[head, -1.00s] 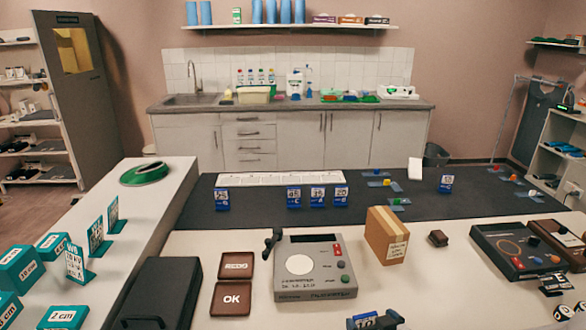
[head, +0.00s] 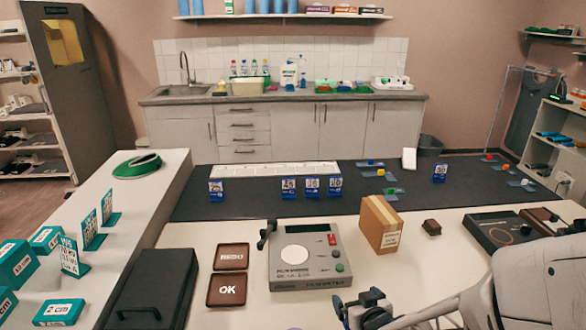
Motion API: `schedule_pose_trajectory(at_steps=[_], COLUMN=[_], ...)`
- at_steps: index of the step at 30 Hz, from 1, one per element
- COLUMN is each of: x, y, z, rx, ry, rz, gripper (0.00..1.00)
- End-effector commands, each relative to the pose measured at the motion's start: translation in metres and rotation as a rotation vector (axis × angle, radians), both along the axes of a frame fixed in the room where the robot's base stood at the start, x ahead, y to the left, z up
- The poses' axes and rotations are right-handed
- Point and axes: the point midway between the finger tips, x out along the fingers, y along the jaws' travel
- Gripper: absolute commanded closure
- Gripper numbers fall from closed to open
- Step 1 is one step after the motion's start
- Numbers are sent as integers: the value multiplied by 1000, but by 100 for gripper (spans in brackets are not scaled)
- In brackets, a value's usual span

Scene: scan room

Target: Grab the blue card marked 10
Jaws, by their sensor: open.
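Small blue cards with white marks stand upright on the dark mat (head: 400,208). One card (head: 216,188) is at the left. Three cards stand in a row in the middle: a left one (head: 289,187), a centre one (head: 312,187) and a right one (head: 335,186). Another card (head: 440,172) stands apart at the right. The numbers are too small for me to tell which is 10. My gripper (head: 363,309) is open at the bottom edge, in front of the grey device and well short of these cards. Its lower part is cut off, and I see nothing clearly held.
A grey device (head: 310,272) and a cardboard box (head: 379,226) stand between my gripper and the mat. Brown REDO (head: 231,256) and OK (head: 226,290) plates lie left. A dark small block (head: 431,227) is right of the box. Teal blocks stand far left.

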Motion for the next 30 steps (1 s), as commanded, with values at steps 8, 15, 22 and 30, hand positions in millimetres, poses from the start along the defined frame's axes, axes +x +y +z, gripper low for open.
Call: schedule_pose_trajectory(at_steps=[8,15,22,30], x=[0,0,0,0], y=[0,0,0,0], z=[0,0,0,0], rx=[0,0,0,0], ry=[0,0,0,0], rz=[0,0,0,0], gripper=[4,13,49,73])
